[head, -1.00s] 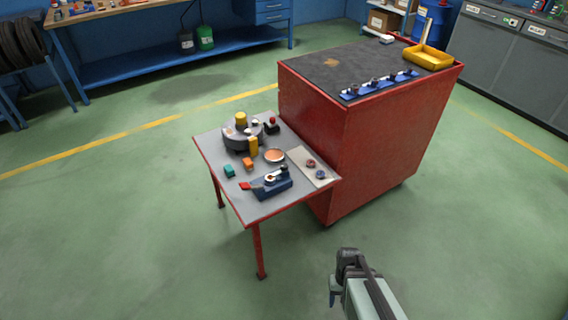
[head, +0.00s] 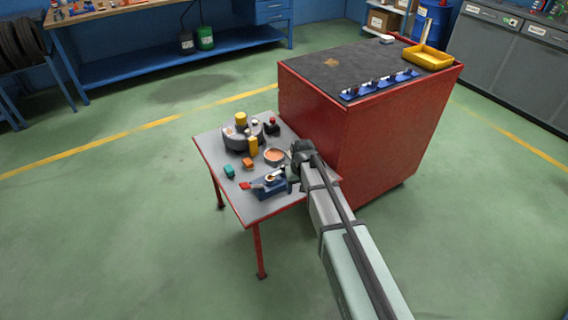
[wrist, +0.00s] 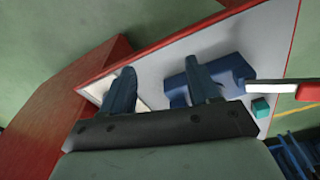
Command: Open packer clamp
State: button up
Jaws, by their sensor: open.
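The packer clamp (head: 270,186) is a blue block with a lever ending in a red tip, near the front of the small grey-topped table. In the wrist view the blue clamp body (wrist: 232,68) lies just beyond my fingers, and its red-ended lever (wrist: 300,90) sticks out to the right. My gripper (head: 291,170) is over the table's right part, right beside the clamp in the head view. Its two fingers (wrist: 162,88) are apart with nothing between them. The left finger is over the pale mat, and the right finger overlaps the clamp body. Contact cannot be told.
The table (head: 222,177) also holds a round grey fixture (head: 236,140), an orange-filled dish (head: 274,156), a teal block (head: 229,171) and an orange block (head: 248,163). A tall red cabinet (head: 385,135) adjoins the table on the right. The floor in front is clear.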

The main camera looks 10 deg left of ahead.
jog(key=w+a+r+n, duration=0.2)
jog(key=w+a+r, duration=0.45)
jog(key=r, duration=0.25)
notch_tip(320, 180, up, 4)
jog(key=n+g, duration=0.1)
jog(key=n, duration=1.3)
send_over(284, 165)
jog(key=shift+h, duration=0.3)
notch_tip(284, 165, down, 14)
jog(key=shift+r, duration=0.2)
jog(key=shift+c, duration=0.4)
jog(key=c, duration=1)
jog(key=shift+o, duration=0.2)
